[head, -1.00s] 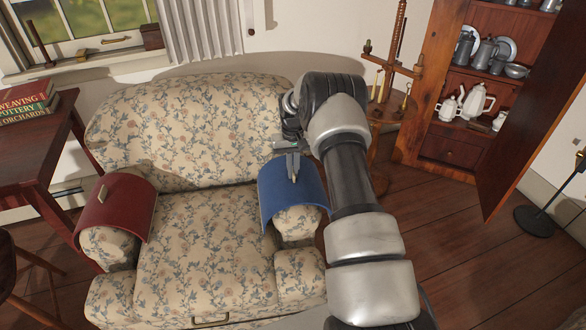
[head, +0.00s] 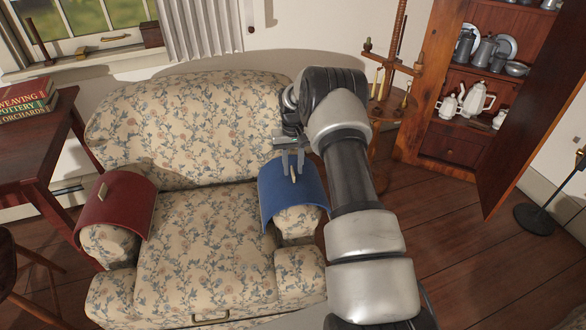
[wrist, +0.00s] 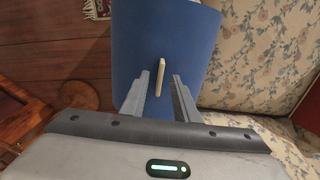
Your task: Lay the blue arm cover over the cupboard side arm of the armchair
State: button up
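The blue arm cover (head: 284,203) lies draped over the armchair's arm on the right, the side toward the cupboard. A small pale handle stands up on its top. My gripper (head: 292,164) is just above the cover with its fingers open. In the wrist view the blue cover (wrist: 195,60) fills the middle. Its pale handle (wrist: 161,76) stands between the two spread fingers of my gripper (wrist: 163,90) and appears to touch neither. The armchair (head: 205,240) has a floral pattern, and the front end of its right arm shows below the cover.
A red arm cover (head: 118,208) with a similar pale handle lies over the armchair's left arm. A wooden candle stand (head: 388,75) and the open cupboard (head: 450,145) stand to the right. A table with books (head: 28,101) is at left.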

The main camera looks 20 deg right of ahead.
jog(key=s+a+r+t+p, duration=0.1)
jog(key=s+a+r+p, duration=0.15)
jog(key=r, duration=1.25)
jog(key=s+a+r+p, duration=0.1)
jog(key=s+a+r, duration=0.15)
jog(key=r, duration=1.15)
jog(key=s+a+r+n+t, duration=0.1)
jog(key=s+a+r+t, duration=0.15)
jog(key=s+r, duration=0.55)
jog(key=s+a+r+n+t, duration=0.1)
jog(key=s+a+r, duration=0.3)
jog(key=s, duration=0.8)
jog(key=s+a+f+t, duration=0.1)
jog(key=s+a+f, duration=0.1)
jog(key=s, duration=1.1)
notch_tip(320, 180, up, 23)
jog(key=p, duration=2.3)
jog(key=shift+s+f, duration=0.2)
jog(key=shift+f, duration=0.1)
